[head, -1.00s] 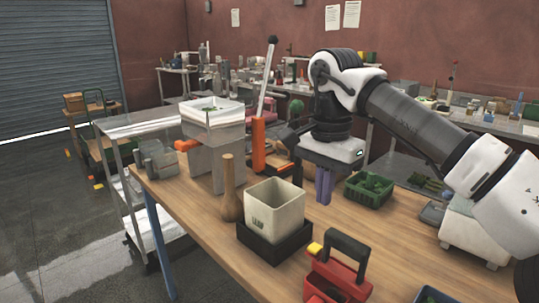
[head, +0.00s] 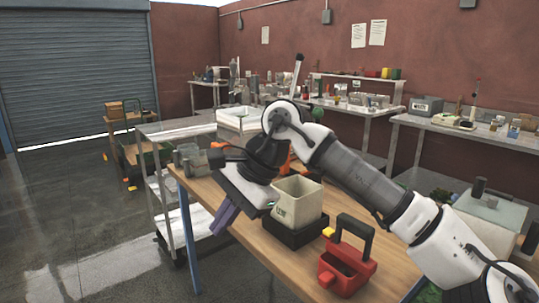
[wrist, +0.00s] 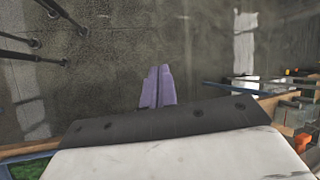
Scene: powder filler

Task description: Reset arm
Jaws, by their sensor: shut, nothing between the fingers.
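My gripper (head: 223,222) has purple fingers and hangs past the near left edge of the wooden table (head: 262,262), tilted down and left. The fingers are pressed together with nothing between them. They also show together in the wrist view (wrist: 158,88), over the grey floor. My white and dark grey arm reaches from the lower right across the table. It hides part of the white-topped machine with the lever and much of the table's middle.
A beige square bin (head: 297,203) in a black base stands just right of my gripper. A red tool caddy (head: 347,265) stands at the table's near side. A metal cart (head: 168,205) is at the left. A scale-like box (head: 490,215) is at the right. The floor at left is open.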

